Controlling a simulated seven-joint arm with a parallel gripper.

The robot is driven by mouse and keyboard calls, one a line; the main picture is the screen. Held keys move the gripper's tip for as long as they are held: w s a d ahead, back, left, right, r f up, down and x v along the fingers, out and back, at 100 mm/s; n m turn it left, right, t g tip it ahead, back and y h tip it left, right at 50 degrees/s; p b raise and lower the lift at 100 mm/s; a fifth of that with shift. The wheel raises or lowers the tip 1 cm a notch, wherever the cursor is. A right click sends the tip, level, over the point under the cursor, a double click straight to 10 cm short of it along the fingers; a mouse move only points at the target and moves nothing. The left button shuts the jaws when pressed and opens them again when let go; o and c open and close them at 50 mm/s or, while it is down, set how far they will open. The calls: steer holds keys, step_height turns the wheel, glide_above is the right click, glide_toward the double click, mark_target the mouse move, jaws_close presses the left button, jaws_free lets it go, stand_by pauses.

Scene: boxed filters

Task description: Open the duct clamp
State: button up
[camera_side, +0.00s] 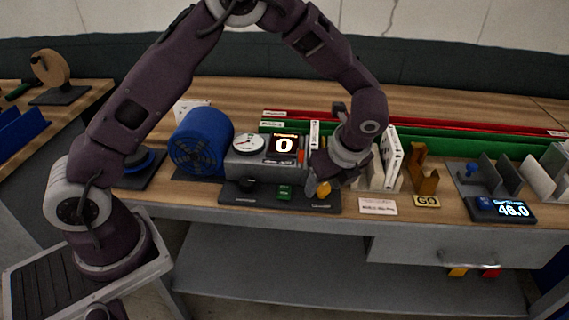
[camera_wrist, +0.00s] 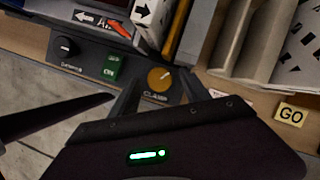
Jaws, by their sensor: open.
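The clamp control is a round yellow knob (camera_wrist: 160,78) with a dark pointer line, over the label "CLAMP" on the dark front panel (camera_wrist: 100,52). In the side view the yellow knob (camera_side: 323,189) sits at the panel's right end. My gripper (camera_wrist: 157,92) is open, its fingers dark and apart near the knob's lower edge; whether they touch it I cannot tell. The duct unit is a grey box (camera_side: 245,164) with a round gauge and a display reading 0, joined to a blue fan (camera_side: 201,142) at left. The clamp itself I cannot make out.
A green switch (camera_wrist: 112,67) and a black knob (camera_wrist: 66,46) are on the same panel. White patterned boxes (camera_side: 391,155) stand right of my gripper, with a GO sign (camera_side: 426,201) and a display reading 46.0 (camera_side: 501,209) further right.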

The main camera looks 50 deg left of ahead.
steer(key=m, duration=0.2)
steer(key=m+t, duration=0.1)
steer(key=shift+s+a+m+h, duration=0.2)
steer(key=shift+m+h, duration=0.1)
steer(key=shift+m, duration=0.1)
steer(key=m, duration=0.1)
steer(key=m+t, duration=0.1)
steer(key=m, duration=0.1)
steer(key=shift+s+a+m+h, duration=0.15)
steer(key=shift+m+h, duration=0.15)
steer(key=shift+h, duration=0.1)
steer(key=m+t+h, duration=0.1)
steer(key=m, duration=0.2)
steer(key=shift+a, duration=0.15)
steer(key=s+a+r+n+y, duration=0.1)
steer(key=s+a+r+n, duration=0.1)
steer(key=s+r+n, duration=0.4)
steer(key=s+a+r+n, duration=0.2)
steer(key=s+r+n, duration=0.3)
steer(key=r, duration=0.4)
steer(key=s+r+n+h, duration=0.1)
steer(key=s+r+n, duration=0.1)
steer(key=s+n, duration=0.4)
steer(key=s+r+n+t+h, duration=0.1)
steer(key=s+r+n, duration=0.1)
steer(key=s+n, duration=0.5)
steer(key=n, duration=0.5)
steer(key=shift+s+a+r+n, duration=0.15)
steer(key=shift+s+r+n, duration=0.1)
steer(key=shift+r+n, duration=0.05)
